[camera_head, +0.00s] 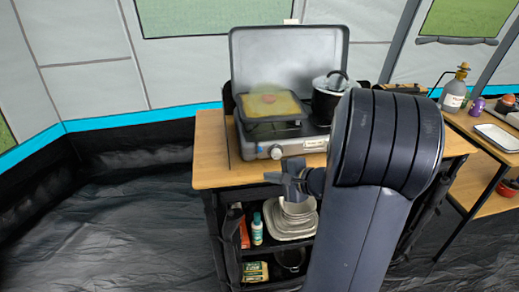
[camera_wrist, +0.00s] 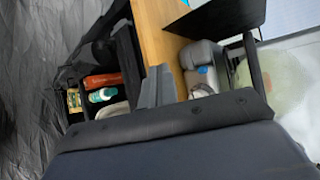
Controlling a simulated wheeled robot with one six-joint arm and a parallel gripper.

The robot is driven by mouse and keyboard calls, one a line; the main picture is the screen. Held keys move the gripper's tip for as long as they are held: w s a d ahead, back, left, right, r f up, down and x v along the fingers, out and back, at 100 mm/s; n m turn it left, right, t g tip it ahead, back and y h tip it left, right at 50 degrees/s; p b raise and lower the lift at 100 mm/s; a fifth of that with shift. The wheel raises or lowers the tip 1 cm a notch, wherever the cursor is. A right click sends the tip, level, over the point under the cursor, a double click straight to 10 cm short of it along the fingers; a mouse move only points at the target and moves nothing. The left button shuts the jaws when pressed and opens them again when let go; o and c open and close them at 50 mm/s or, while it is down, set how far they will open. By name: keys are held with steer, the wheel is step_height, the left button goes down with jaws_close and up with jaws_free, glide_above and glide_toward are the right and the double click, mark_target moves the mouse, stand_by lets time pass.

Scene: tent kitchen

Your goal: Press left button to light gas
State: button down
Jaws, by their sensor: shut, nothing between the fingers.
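The grey camping stove (camera_head: 290,140) stands on the wooden table with its lid raised behind it. The right end of the panel is hidden by my arm. My gripper (camera_head: 283,179) is shut and empty, in front of the table edge, below the left knob and apart from it. In the wrist view my shut gripper (camera_wrist: 158,86) is left of the stove front (camera_wrist: 201,82), with the wooden table edge behind it.
A square pan (camera_head: 270,105) with yellowish food sits on the left burner, and a lidded pot (camera_head: 328,95) on the right. Shelves below the wooden table (camera_head: 212,160) hold dishes (camera_head: 291,220) and a bottle (camera_head: 257,229). Floor at left is clear.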

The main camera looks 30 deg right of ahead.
mark_target(260, 149)
steer(key=w, duration=0.2)
steer(key=w+d+p, duration=0.1)
steer(key=w, duration=0.1)
steer(key=w+p, duration=0.1)
steer(key=w, duration=0.1)
steer(key=shift+w+d, duration=0.25)
steer(key=shift+d, duration=0.15)
steer(key=shift+w+d, duration=0.15)
steer(key=shift+w, duration=0.35)
steer(key=shift+w+d, duration=0.15)
steer(key=shift+w, duration=0.35)
steer(key=shift+w, duration=0.1)
stand_by(1.1)
steer(key=shift+w+d+b, duration=0.1)
steer(key=shift+w+b, duration=0.2)
steer(key=shift+b, duration=0.05)
steer(key=shift+w+d, duration=0.1)
steer(key=shift+w, duration=0.3)
stand_by(0.5)
steer(key=shift+s, duration=0.1)
steer(key=shift+s+a+b, duration=0.25)
steer(key=shift+s+b, duration=0.45)
steer(key=shift+s, duration=0.05)
